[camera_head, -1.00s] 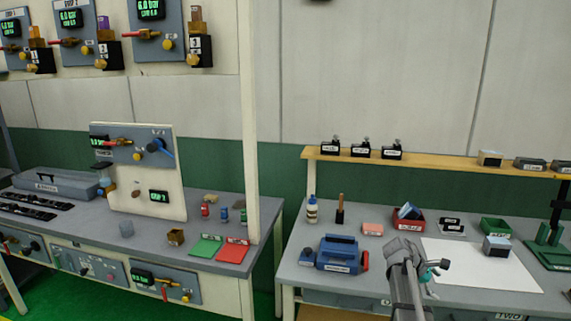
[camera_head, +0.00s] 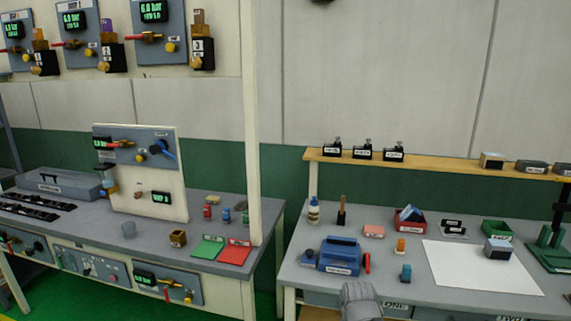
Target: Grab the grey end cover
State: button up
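A grey block (camera_head: 497,250) with a pale label on its front sits on the white sheet (camera_head: 465,280) at the right of the bench. Similar dark grey blocks (camera_head: 530,166) stand on the wooden shelf above. I cannot tell for sure which of these is the grey end cover. My gripper's fingers are out of sight.
A blue device (camera_head: 339,255) stands at the bench's left. A red bin (camera_head: 410,221) and a green bin (camera_head: 496,231) stand behind. A small orange piece (camera_head: 401,246) and a teal piece (camera_head: 405,273) stand left of the sheet. A green fixture (camera_head: 548,250) is at far right.

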aim_at(495, 249)
jog(key=z, duration=2.05)
jog(key=i, duration=0.4)
jog(key=z, duration=0.2)
